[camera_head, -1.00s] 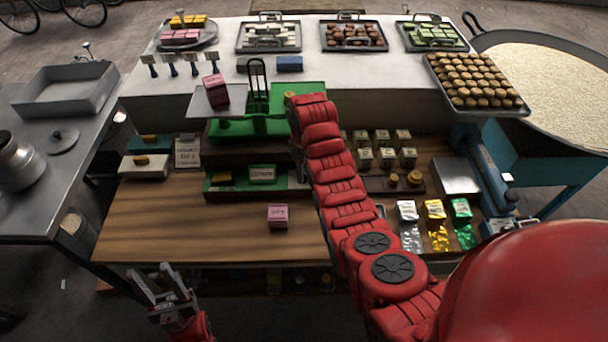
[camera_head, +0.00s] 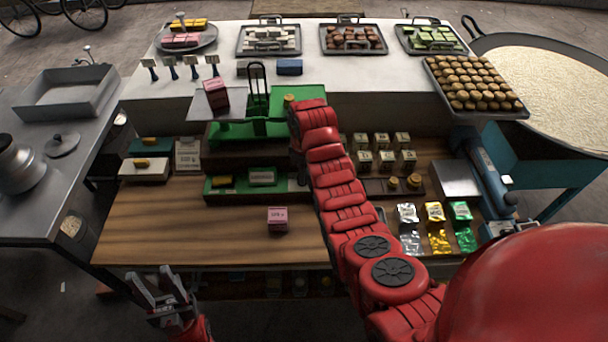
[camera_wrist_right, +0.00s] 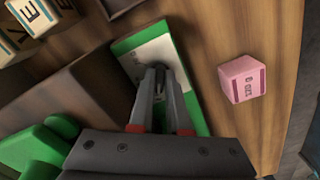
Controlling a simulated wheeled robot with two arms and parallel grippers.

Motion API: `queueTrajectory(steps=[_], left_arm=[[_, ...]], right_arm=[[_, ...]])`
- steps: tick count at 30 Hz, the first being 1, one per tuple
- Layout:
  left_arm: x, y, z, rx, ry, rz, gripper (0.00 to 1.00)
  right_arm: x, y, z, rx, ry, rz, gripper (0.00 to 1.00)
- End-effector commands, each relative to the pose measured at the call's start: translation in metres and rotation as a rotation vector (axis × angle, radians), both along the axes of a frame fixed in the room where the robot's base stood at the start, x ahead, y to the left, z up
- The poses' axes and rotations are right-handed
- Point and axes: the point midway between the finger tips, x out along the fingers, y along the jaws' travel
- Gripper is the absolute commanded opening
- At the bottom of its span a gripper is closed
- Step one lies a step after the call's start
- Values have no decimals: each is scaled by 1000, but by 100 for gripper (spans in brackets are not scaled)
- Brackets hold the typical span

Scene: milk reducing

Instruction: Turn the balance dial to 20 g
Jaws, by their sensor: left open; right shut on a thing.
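The green balance (camera_head: 232,131) stands at the back of the wooden counter. A pink block (camera_head: 216,92) sits on its left pan. A green panel with a pale label (camera_head: 262,177) lies in front of it. In the right wrist view, the tips of my right gripper (camera_wrist_right: 158,82) are shut at the panel's white face (camera_wrist_right: 150,55), on what seems to be the dial. The fingers mostly hide the dial, and its reading is not legible. In the head view my right arm covers that spot. My left gripper (camera_head: 158,287) is open and empty, low at the left.
A pink box (camera_head: 278,219) stands on the counter in front of the panel and also shows in the right wrist view (camera_wrist_right: 241,79). Several small labelled blocks (camera_head: 385,158) stand right of my right arm.

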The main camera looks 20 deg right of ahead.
Motion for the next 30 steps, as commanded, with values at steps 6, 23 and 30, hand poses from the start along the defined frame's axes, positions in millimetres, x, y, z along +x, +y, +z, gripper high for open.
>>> queueTrajectory(steps=[6, 23, 30], left_arm=[[0, 0, -10, 0, 0, 0, 50], [0, 0, -30, 0, 0, 0, 50], [0, 0, -30, 0, 0, 0, 50]], right_arm=[[0, 0, -2, -1, -1, -57, 0], [-1, 3, 0, -1, 1, -520, 0], [-2, 4, 0, -1, 2, -748, 0]])
